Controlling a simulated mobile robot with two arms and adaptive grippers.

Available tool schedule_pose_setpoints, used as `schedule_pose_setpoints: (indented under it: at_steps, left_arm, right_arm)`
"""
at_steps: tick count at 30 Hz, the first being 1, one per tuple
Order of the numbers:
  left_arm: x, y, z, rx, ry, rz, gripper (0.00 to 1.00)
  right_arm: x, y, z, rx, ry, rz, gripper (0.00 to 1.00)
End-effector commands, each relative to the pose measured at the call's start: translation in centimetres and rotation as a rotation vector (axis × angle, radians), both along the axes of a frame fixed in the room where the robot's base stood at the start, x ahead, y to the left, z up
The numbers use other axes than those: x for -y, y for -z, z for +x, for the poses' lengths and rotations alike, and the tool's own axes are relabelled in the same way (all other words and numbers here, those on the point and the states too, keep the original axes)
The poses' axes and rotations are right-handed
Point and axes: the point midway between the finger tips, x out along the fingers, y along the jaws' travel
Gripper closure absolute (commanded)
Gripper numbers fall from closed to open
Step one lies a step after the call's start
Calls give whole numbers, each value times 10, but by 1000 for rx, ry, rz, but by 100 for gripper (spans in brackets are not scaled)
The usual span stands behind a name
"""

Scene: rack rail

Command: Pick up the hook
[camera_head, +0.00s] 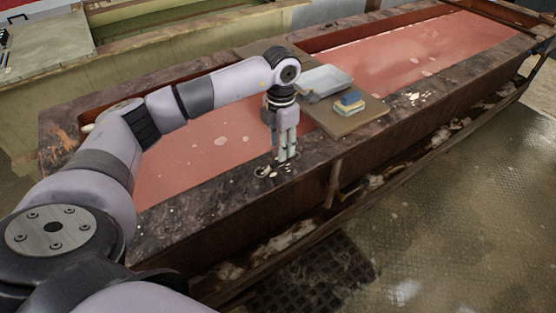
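My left gripper (286,157) points straight down over the dark near rim of the long trough. Its fingers look close together, and I cannot tell whether they are open or shut or hold anything. Small pale and dark bits (264,171) lie on the rim beside the fingertips. I cannot make out a hook for certain; it may be hidden by the fingers or too small to tell. My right gripper is not in view.
The trough (180,215) holds reddish liquid (195,150). A board (345,120) across it carries a grey tray (325,79) and a stack of sponges (349,103). A rail (440,136) runs along the trough's near side. Wet floor (450,220) at the right is open.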

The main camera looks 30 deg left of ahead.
Motion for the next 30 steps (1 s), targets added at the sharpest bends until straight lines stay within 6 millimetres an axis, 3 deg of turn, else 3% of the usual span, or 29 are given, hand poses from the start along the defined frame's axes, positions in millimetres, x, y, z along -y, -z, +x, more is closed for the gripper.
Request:
schedule_pose_setpoints:
  at_steps: [5, 9, 15, 22, 30]
  left_arm:
    - [-2, 11, -1, -3, -1, 0, 64]
    - [-6, 30, -4, -5, -1, 0, 64]
    - [-6, 54, -3, -1, 1, -1, 64]
    - [-6, 56, -2, 0, 1, 0, 64]
    - [-6, 56, -2, 0, 1, 0, 81]
  right_arm:
    - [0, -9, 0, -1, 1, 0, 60]
    - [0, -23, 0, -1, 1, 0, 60]
    - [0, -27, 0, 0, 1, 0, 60]
    - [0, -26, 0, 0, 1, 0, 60]
    - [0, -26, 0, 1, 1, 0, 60]
